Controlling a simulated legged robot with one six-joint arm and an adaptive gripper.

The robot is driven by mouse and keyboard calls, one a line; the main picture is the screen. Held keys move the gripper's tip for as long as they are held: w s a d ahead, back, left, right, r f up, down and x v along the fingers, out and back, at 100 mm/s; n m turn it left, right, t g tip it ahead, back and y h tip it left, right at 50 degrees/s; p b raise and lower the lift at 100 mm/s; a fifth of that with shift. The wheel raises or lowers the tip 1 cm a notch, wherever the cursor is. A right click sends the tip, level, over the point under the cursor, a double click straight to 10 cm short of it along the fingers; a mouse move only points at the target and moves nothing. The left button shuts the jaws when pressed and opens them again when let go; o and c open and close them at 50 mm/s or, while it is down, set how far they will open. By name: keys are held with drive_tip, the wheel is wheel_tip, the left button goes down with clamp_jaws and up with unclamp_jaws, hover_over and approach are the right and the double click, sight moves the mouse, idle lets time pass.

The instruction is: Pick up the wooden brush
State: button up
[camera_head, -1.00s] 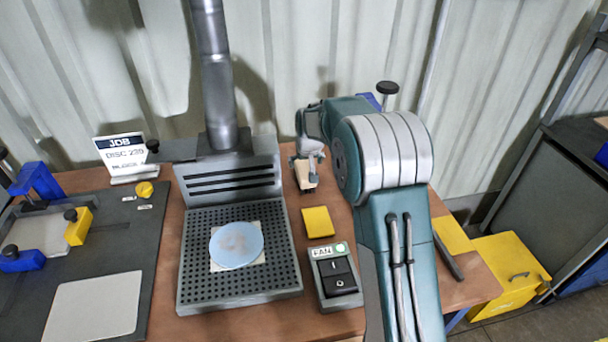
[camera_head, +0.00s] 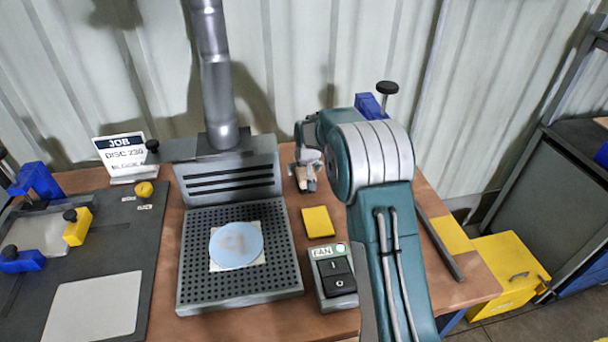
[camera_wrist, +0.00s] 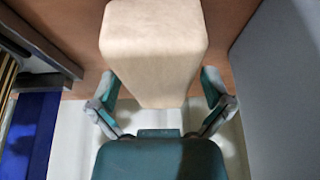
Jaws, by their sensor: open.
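The wooden brush (camera_head: 305,180) is a pale wooden block on the brown bench, right of the perforated extraction box. In the wrist view the brush (camera_wrist: 155,45) fills the upper middle, large and close. My gripper (camera_head: 307,172) is over the brush in the head view and partly covers it. In the wrist view my gripper (camera_wrist: 163,98) is open, with one finger on each side of the brush's near end. Gaps show beside the fingers, so I see no grip on it. The brush's underside and any bristles are hidden.
A yellow pad (camera_head: 317,222) and the fan switch box (camera_head: 335,278) with a green light lie in front of the brush. The extraction box (camera_head: 240,295) with a blue disc stands to the left. A grey wall (camera_wrist: 285,90) is close on the right in the wrist view.

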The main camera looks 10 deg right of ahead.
drive_tip(key=shift+f, duration=0.1)
drive_tip(key=c, duration=1.2)
drive_tip(key=shift+r, duration=0.45)
wheel_tip(320, 180, up, 3)
drive_tip(key=shift+f, duration=0.1)
drive_tip(key=s+r, duration=0.2)
drive_tip(key=r, duration=0.1)
drive_tip(key=s+r, duration=0.3)
drive_tip(key=shift+s+r, duration=0.3)
drive_tip(key=s+r, duration=0.3)
drive_tip(key=s, duration=0.5)
drive_tip(key=shift+s+r, duration=0.15)
drive_tip(key=shift+s, duration=0.05)
